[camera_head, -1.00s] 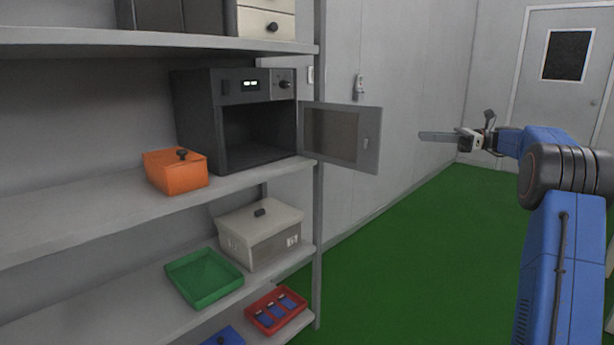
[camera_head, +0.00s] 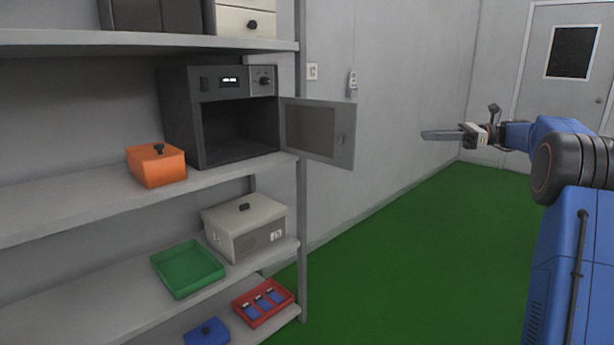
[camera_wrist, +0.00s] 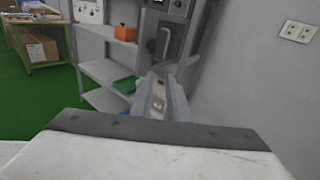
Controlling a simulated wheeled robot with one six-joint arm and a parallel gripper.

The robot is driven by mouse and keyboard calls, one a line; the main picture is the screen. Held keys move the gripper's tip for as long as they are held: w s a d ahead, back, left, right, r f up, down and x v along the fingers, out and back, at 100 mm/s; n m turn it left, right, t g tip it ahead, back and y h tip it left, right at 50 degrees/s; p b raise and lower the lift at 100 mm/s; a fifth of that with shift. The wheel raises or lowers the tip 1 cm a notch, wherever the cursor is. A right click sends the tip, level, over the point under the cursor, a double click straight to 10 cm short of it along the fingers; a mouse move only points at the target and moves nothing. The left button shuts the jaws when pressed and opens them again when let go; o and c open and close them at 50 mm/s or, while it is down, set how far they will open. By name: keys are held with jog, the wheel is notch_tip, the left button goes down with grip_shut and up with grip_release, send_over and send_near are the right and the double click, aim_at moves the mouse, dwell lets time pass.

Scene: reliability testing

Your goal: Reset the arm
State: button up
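My gripper (camera_head: 440,134) is held out level in free air at the right, well clear of the shelf and the open oven door. It carries nothing that I can see. In the wrist view its two fingers (camera_wrist: 165,95) lie close together, pointing towards the shelf. My blue arm reaches up at the right edge and bends left at a dark grey joint.
A dark oven (camera_head: 220,115) with its door (camera_head: 318,132) swung open stands on the shelf. Nearby are an orange box (camera_head: 156,166), a grey lidded box (camera_head: 245,228), a green tray (camera_head: 187,268), a red tray (camera_head: 263,303) and a blue box (camera_head: 207,332). The green floor (camera_head: 400,270) is clear.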

jog(key=s+a+f+n+h, duration=0.4)
jog(key=s+a, duration=0.4)
jog(key=s, duration=0.5)
jog(key=s+a+f+n+h, duration=0.35)
jog(key=s+a, duration=0.45)
jog(key=s, duration=0.4)
jog(key=s+d+f+n+h, duration=0.1)
jog(key=s+f+n+h, duration=0.2)
jog(key=s+f, duration=0.3)
jog(key=s+d+f+n+t+h, duration=0.1)
jog(key=s+f+n, duration=0.4)
jog(key=s, duration=0.8)
jog(key=s+d+f+n+h, duration=0.3)
jog(key=s+f+n+h, duration=0.1)
jog(key=s+f, duration=0.5)
jog(key=shift+s+d+t+h, duration=0.15)
jog(key=shift+s+t+h, duration=0.15)
jog(key=shift+s+h, duration=0.3)
